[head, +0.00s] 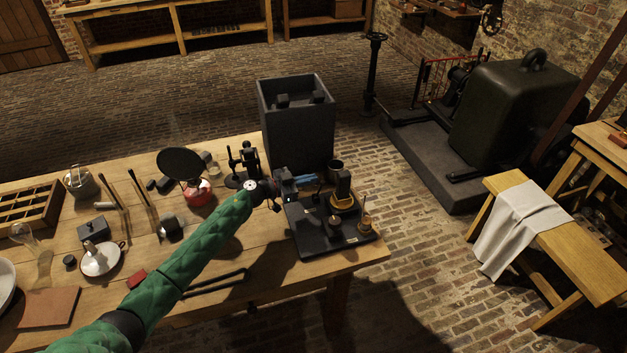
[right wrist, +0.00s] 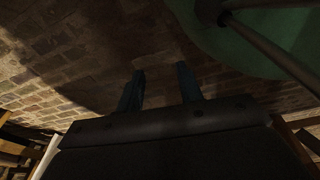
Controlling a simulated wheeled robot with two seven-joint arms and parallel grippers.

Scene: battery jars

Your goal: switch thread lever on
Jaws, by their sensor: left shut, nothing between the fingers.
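A dark machine (head: 309,240) with a flat base stands at the right end of the wooden bench. It carries a black upright block, a brass-coloured ring (head: 343,203) and small brass fittings at its right corner. My left gripper (head: 307,180) has blue fingers, is shut and empty, and is at the machine's back left part. I cannot tell whether it touches the machine. The thread lever cannot be told apart from the other small dark parts; my gripper may cover it. My right gripper (right wrist: 160,70) shows in the right wrist view, open and empty, with brick floor beyond it.
A tall dark open box (head: 297,130) stands right behind the machine. A black stand (head: 243,165), a red burner (head: 198,193) with a dark disc and several hand tools lie left on the bench (head: 215,265). A stool with a cloth (head: 520,225) stands at the right, across open floor.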

